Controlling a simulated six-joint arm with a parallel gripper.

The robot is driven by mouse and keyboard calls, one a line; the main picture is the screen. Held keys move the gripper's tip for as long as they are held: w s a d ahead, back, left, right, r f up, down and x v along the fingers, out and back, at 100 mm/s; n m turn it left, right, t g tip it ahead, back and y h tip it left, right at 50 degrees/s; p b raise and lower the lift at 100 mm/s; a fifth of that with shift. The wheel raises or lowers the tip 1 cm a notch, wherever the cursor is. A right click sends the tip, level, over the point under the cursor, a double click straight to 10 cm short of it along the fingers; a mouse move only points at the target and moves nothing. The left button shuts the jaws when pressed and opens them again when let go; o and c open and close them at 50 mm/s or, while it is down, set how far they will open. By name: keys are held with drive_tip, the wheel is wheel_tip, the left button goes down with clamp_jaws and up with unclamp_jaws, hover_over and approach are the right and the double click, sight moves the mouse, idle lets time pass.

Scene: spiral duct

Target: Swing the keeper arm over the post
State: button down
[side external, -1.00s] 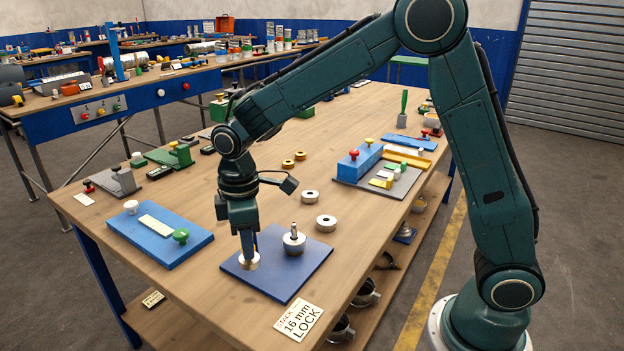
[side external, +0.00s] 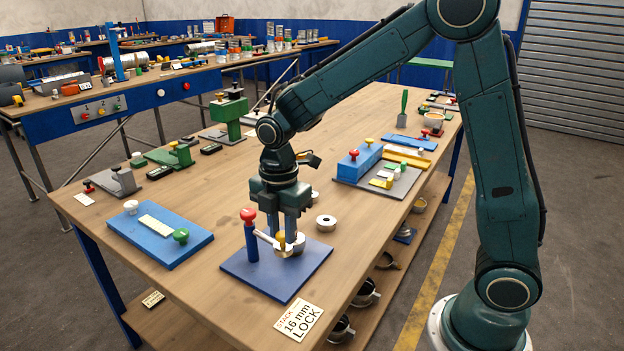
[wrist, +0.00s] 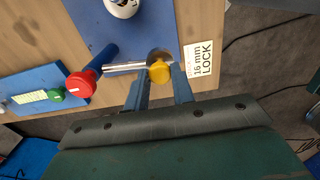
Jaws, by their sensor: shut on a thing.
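The keeper arm (side external: 266,239) is a silver bar. It reaches right from a blue column (side external: 251,243) with a red knob (side external: 248,215). A yellow knob (side external: 281,237) is at its free end. My gripper (side external: 281,226) is shut on the yellow knob, which shows between the fingers in the wrist view (wrist: 159,71). The silver stack (side external: 298,242) on the blue baseplate (side external: 288,279) is just beside the knob. The post's tip is hidden behind the knob and fingers. I cannot tell whether the bar's end is exactly over it.
A "16 mm LOCK" card (side external: 298,320) lies at the front edge. A light-blue plate with a green knob (side external: 181,236) is to the left, a blue block (side external: 358,164) to the back right.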

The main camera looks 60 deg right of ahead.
drive_tip(key=shift+w+d+n, duration=0.55)
drive_tip(key=shift+d+n, duration=0.9)
drive_tip(key=shift+n, duration=0.4)
drive_tip(key=shift+w+d+n, duration=0.55)
drive_tip(key=shift+d+n, duration=0.85)
drive_tip(key=shift+n, duration=0.4)
drive_tip(key=shift+w+d+n, duration=0.55)
drive_tip(key=shift+d+n, duration=0.9)
drive_tip(key=shift+n, duration=0.4)
drive_tip(key=c, duration=1.2)
unclamp_jaws()
drive_tip(key=shift+o, duration=0.2)
drive_tip(key=shift+r, duration=0.15)
wheel_tip(320, 180, up, 14)
drive_tip(key=shift+f, duration=0.2)
